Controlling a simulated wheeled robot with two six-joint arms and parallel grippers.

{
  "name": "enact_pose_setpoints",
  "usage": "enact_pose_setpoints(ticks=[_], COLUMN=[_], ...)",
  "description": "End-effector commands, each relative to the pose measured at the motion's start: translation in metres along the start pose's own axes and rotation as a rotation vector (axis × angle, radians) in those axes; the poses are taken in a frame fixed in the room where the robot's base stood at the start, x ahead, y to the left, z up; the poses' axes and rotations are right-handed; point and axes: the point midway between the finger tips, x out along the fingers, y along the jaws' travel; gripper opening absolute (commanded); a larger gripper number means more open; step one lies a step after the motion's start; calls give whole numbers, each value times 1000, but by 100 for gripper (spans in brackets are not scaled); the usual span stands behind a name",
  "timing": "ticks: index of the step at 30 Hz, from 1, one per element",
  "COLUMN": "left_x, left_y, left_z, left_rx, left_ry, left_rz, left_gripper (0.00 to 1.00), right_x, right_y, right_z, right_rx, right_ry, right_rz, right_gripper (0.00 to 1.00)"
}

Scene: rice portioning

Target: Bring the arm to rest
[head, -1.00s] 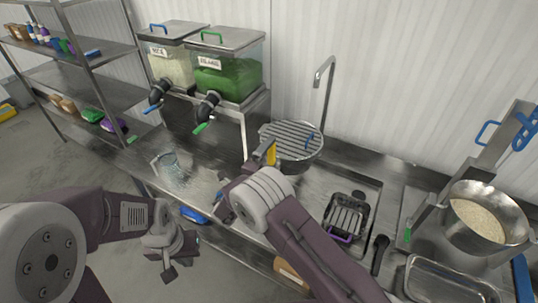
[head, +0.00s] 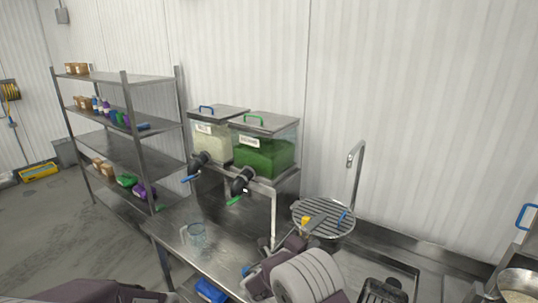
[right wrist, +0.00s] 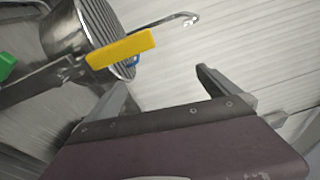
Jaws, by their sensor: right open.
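My right gripper (head: 274,252) is low in the centre of the head view, in front of the slatted round pot (head: 322,222). In the right wrist view my gripper (right wrist: 168,88) has its two fingers apart with nothing between them. The slatted pot (right wrist: 78,28) shows there beyond the fingers at the upper left. A yellow piece (right wrist: 120,48) on a grey bar appears in front of the pot, and it also shows at the pot in the head view (head: 305,220). My left gripper is out of view.
A rice dispenser (head: 211,143) and a green-filled dispenser (head: 264,153) stand on a raised stand at the back. A clear glass (head: 197,236) stands on the steel counter (head: 218,262). A tall faucet (head: 356,175) rises behind the pot. Shelves (head: 125,78) stand at the left.

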Motion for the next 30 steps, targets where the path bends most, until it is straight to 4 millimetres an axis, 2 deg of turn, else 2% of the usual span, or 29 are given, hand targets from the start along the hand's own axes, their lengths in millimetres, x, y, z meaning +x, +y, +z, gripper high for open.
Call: enact_pose_setpoints(ticks=[1,2,3,5,6,8,9,10,11,12,14,15,17,18,19,21,24,30], left_x=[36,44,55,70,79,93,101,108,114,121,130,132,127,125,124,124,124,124], left_y=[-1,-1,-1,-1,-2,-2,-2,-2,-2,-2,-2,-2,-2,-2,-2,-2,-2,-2], left_z=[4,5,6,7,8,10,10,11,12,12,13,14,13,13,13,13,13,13], left_rx=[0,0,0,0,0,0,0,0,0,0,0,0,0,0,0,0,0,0], left_ry=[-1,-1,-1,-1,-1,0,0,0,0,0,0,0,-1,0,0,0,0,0], left_rz=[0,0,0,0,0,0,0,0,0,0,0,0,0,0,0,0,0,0], left_gripper=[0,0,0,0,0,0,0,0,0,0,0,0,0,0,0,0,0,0], right_x=[24,33,40,40,33,14,-5,-23,-42,-70,-116,-145,-176,-192,-199,-204,-197,-196], right_y=[7,6,11,24,38,62,81,96,112,132,163,178,189,195,200,206,207,207], right_z=[-43,-71,-108,-164,-199,-246,-272,-289,-303,-316,-321,-316,-300,-290,-284,-269,-255,-253], right_rx=[47,75,129,264,380,588,749,880,1024,1228,1573,1796,2059,2188,-2195,-1988,-1839,-1786], right_ry=[115,190,290,448,558,735,863,967,1077,1237,1515,1710,1966,2112,-2139,-1947,-1773,-1712], right_rz=[8,32,75,146,191,246,272,282,282,263,175,69,-138,-306,426,600,704,760], right_gripper=[100,100,100,100,100,100,100,100,100,100,100,100,100,100,100,100,100,100])
